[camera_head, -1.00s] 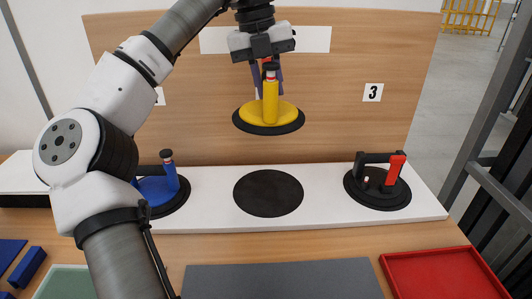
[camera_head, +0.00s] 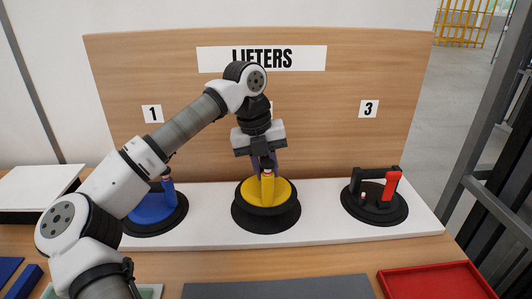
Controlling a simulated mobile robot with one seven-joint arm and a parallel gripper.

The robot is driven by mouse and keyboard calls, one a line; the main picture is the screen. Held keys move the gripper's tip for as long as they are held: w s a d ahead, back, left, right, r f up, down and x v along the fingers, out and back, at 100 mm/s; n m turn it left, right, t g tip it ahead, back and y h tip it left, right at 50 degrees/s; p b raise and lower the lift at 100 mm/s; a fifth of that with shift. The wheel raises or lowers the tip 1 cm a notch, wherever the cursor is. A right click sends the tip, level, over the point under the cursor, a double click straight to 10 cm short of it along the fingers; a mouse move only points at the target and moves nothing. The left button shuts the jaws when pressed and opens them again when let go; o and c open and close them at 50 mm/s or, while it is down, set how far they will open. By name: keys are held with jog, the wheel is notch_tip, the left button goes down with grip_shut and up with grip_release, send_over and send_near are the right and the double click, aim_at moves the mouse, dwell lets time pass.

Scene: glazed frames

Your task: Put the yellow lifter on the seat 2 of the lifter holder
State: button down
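The yellow lifter (camera_head: 285,190), with a yellow top and a black rim, is at the middle seat of the holder, roughly level. The black round seat 2 (camera_head: 265,227) shows as a dark band below the lifter's rim. I cannot tell whether the rim touches the seat or hovers just above it. My gripper (camera_head: 264,163) points down with its fingers closed around the top of the lifter's yellow handle. The lifter holder (camera_head: 330,227) is a white base with a wooden back panel. Its number 2 label is mostly hidden behind my arm.
A blue lifter (camera_head: 152,208) stands at the left seat, partly behind my arm. A red tray (camera_head: 435,281) and a dark grey mat (camera_head: 280,288) lie in front.

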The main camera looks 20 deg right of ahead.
aim_at(256, 186)
jog(key=shift+f+p, duration=0.3)
jog(key=shift+f, duration=1.8)
jog(key=shift+f, duration=0.1)
jog(key=c, duration=1.2)
grip_release()
notch_tip(256, 186, up, 12)
jog(key=a+b, duration=0.1)
jog(key=a, duration=0.1)
jog(key=shift+w+a, duration=0.15)
jog(key=shift+w, duration=0.05)
jog(key=shift+f, duration=0.1)
